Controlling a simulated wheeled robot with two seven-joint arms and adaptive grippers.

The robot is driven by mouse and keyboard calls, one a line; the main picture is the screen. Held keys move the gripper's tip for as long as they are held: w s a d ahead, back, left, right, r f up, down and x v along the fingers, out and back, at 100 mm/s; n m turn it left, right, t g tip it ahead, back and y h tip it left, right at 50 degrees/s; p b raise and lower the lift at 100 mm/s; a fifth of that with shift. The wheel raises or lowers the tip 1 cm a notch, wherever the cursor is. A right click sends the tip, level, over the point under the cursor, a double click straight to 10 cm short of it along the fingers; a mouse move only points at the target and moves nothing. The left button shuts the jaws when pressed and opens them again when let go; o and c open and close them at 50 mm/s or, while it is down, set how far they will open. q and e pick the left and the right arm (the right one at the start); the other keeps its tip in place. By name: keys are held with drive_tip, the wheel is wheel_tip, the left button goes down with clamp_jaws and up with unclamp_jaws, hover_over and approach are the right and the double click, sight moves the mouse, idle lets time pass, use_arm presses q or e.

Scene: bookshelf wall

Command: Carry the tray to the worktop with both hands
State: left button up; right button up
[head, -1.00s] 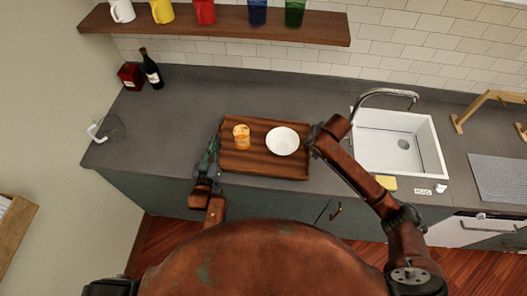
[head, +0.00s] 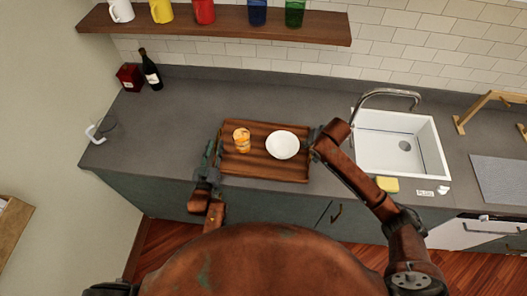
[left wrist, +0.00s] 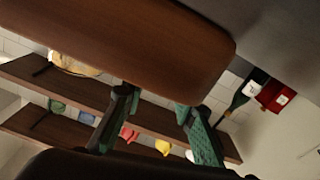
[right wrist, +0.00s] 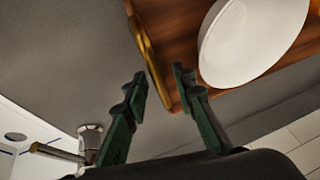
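The brown wooden tray (head: 262,174) is at the worktop's (head: 170,125) front edge; I cannot tell if it touches the surface. An orange-patterned cup (head: 242,140) and a white bowl (head: 282,145) stand in it. My left gripper (head: 213,152) is at the tray's left end. In the left wrist view its fingers (left wrist: 158,100) are apart, by the tray's wall (left wrist: 130,45); no handle shows there. My right gripper (head: 318,143) is at the right end. In the right wrist view its fingers (right wrist: 160,80) are apart, with a brass handle (right wrist: 148,55) between their tips.
A white sink (head: 400,145) with a tap (head: 385,94) lies right of the tray. A yellow sponge (head: 387,184) is near the front edge. A dark bottle (head: 151,72) and red box (head: 130,77) stand back left. A mug shelf (head: 225,27) hangs above. Worktop left of the tray is clear.

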use_arm(q)
drive_tip(key=s, duration=0.3)
drive_tip(key=s+a, duration=0.1)
drive_tip(key=s, duration=0.7)
drive_tip(key=shift+a, duration=0.2)
drive_tip(key=shift+s, duration=0.25)
use_arm(e)
drive_tip(key=shift+r, duration=0.1)
drive_tip(key=v, duration=1.2)
